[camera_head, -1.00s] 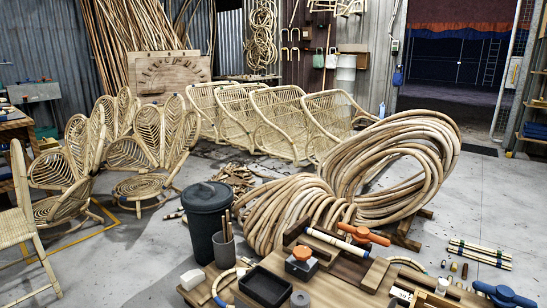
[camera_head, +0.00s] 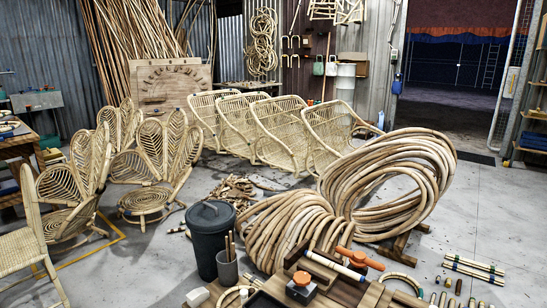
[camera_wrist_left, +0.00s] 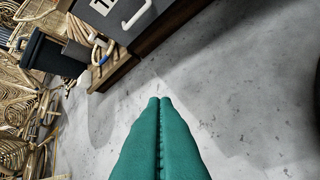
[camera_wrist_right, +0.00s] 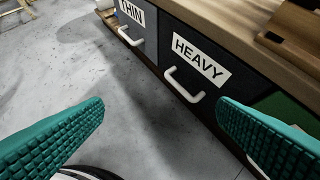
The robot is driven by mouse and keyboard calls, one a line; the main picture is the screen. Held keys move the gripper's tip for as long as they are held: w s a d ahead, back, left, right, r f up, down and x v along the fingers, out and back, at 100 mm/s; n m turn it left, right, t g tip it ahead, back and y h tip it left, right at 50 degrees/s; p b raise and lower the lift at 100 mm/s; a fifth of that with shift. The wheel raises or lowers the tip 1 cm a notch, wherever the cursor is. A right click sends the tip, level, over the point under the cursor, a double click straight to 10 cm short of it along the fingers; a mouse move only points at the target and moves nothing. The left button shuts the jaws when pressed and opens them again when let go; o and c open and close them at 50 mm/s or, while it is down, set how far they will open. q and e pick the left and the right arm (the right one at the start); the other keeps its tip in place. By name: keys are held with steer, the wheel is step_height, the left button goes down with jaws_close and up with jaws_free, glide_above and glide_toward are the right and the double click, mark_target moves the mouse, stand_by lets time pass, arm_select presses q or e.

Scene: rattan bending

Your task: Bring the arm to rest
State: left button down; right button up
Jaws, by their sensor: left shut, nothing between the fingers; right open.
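My left gripper (camera_wrist_left: 160,102) is shut and empty in the left wrist view. Its green fingers lie against each other over bare grey floor, below and apart from a drawer front (camera_wrist_left: 120,22). My right gripper (camera_wrist_right: 161,108) is open and empty in the right wrist view. Its green ridged fingers are wide apart, with concrete floor and a drawer front labelled HEAVY (camera_wrist_right: 182,62) behind them. The right finger overlaps the bench front in the picture; I cannot tell how close it is. Neither gripper shows in the head view.
The workbench (camera_head: 338,293) holds an orange-handled tool (camera_head: 360,259) and an orange-topped block (camera_head: 301,286). A dark bin (camera_head: 212,245) stands left of it, rattan coils (camera_head: 395,180) behind. A THIN drawer (camera_wrist_right: 137,32) has a protruding handle. Open floor lies at right.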

arm_select(q)
steer(key=s+r+n+g+y+p, duration=0.2)
steer(key=s+n+g+p, duration=0.5)
steer(key=s, duration=2.1)
steer(key=d+n+p, duration=0.1)
steer(key=n+p, duration=0.3)
steer(key=p, duration=0.1)
steer(key=shift+s+g+p, duration=0.3)
steer(key=shift+g, duration=0.1)
arm_select(e)
steer(key=s+d+f+g, duration=0.2)
steer(key=s, duration=0.7)
steer(key=s+d+f+g+h, duration=0.1)
steer(key=s+d+f+g, duration=0.1)
steer(key=s, duration=0.7)
steer(key=s+d+f+g, duration=0.2)
steer(key=s+f+g, duration=0.1)
steer(key=s, duration=0.6)
steer(key=shift+s+d+f+h, duration=0.15)
steer(key=shift+s+d+h, duration=0.15)
steer(key=shift+d+h, duration=0.1)
